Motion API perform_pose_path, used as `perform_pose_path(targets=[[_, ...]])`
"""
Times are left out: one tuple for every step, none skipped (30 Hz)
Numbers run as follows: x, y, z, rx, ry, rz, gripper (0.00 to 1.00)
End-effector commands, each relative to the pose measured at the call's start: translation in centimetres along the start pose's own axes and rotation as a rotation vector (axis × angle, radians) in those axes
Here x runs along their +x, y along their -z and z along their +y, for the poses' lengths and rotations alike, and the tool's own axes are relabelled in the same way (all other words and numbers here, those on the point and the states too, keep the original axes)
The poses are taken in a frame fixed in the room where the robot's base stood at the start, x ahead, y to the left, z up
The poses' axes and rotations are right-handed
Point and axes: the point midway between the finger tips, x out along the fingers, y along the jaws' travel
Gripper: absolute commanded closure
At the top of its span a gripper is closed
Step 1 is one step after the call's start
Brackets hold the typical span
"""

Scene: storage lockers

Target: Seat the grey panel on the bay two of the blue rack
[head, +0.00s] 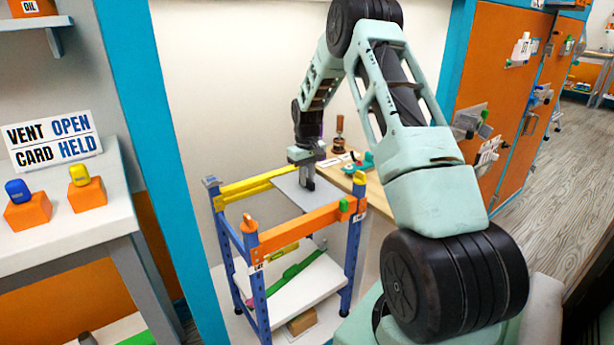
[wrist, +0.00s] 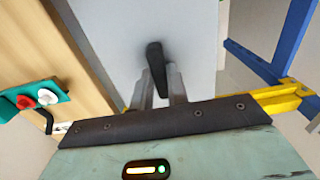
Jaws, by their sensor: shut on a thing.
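The blue rack (head: 355,245) stands left of my arm, with blue posts, a yellow rail (head: 243,188) at the back and an orange rail (head: 300,225) in front. The grey panel (head: 292,188) is at the top of the rack, at the right end between these rails. I cannot tell whether it rests on them or hovers. My gripper (head: 306,178) is shut on the panel's dark upright handle (wrist: 155,62). In the wrist view the pale panel (wrist: 190,25) spreads beyond the fingers, with the yellow rail (wrist: 280,98) to the right. Bay markings are not readable.
A wooden bench (head: 372,188) with a teal holder (head: 358,163) stands close behind the panel. A lower white shelf (head: 300,283) of the rack carries a green bar (head: 297,268). A white table (head: 70,225) with orange blocks is at left. Orange lockers (head: 495,90) stand at right.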

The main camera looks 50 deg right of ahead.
Motion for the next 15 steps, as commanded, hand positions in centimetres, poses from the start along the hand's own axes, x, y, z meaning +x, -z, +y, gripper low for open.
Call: perform_pose_path(targets=[[-0.05,0.02,0.01,0.0,0.0,0.001,1.0],[-0.05,0.02,0.01,0.0,0.0,0.001,1.0],[-0.05,0.02,0.01,0.0,0.0,0.001,1.0],[-0.04,0.02,0.01,0.0,0.0,0.001,1.0],[-0.04,0.02,0.01,0.0,0.0,0.001,1.0],[-0.02,0.02,0.01,0.0,0.0,0.001,1.0],[0.0,0.02,0.01,0.0,0.0,0.001,1.0],[0.02,0.02,0.01,0.0,0.0,0.001,1.0],[0.06,0.02,0.01,0.0,0.0,0.001,1.0],[0.09,0.02,0.0,0.0,0.0,0.0,1.0],[0.12,0.02,0.01,0.0,0.0,0.0,1.0],[0.17,0.01,0.01,0.0,0.0,0.0,1.0],[0.21,0.01,0.01,0.0,0.0,0.0,1.0],[0.24,0.01,0.01,0.0,0.0,0.0,1.0],[0.28,0.01,0.01,0.0,0.0,0.0,1.0]])
